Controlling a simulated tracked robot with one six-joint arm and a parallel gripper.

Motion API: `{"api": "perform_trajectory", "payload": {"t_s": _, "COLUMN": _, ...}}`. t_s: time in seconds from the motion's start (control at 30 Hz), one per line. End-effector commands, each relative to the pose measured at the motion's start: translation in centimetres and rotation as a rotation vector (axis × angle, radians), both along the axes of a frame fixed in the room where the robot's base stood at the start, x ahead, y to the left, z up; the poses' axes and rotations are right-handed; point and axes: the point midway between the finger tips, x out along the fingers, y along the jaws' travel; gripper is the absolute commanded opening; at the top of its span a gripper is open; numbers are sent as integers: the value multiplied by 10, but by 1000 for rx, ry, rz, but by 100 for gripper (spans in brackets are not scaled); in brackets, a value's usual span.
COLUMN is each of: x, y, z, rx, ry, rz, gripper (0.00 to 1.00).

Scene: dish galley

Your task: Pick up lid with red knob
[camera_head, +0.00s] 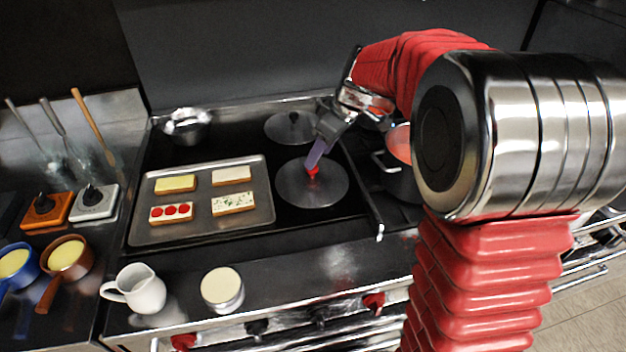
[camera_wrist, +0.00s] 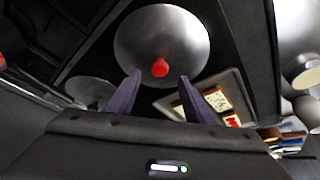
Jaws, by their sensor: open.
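The lid with the red knob (camera_head: 294,187) is a round grey metal disc lying flat on the dark stovetop, right of the baking tray. Its red knob shows at its centre, and the lid also fills the upper middle of the wrist view (camera_wrist: 190,38). My gripper (camera_head: 312,165) is over the lid, its purple fingers pointing down at the knob. In the wrist view the fingers (camera_wrist: 160,92) are spread apart and empty, with the knob beyond and between their tips. Whether a finger touches the knob I cannot tell.
A second lid with a dark knob (camera_head: 278,127) lies behind. A baking tray (camera_head: 190,228) with several topped bread slices is left. A dark pot (camera_head: 398,186) stands right. A white jug (camera_head: 146,290) and a round container (camera_head: 222,303) stand on the front counter.

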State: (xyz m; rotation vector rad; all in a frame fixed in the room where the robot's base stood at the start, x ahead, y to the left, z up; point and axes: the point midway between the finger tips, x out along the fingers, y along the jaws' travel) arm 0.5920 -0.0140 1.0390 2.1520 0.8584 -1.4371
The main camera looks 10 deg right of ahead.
Motion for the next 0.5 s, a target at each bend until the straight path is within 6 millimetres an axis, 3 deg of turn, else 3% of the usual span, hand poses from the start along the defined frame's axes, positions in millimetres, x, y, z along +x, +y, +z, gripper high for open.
{"api": "perform_trajectory", "payload": {"t_s": 0.33, "x": 11, "y": 10, "z": -38, "rx": 0, "ry": 3, "rz": 2, "gripper": 48}}
{"api": "perform_trajectory", "payload": {"t_s": 0.5, "x": 14, "y": 12, "z": -47, "rx": 0, "ry": 1, "rz": 1, "gripper": 48}}
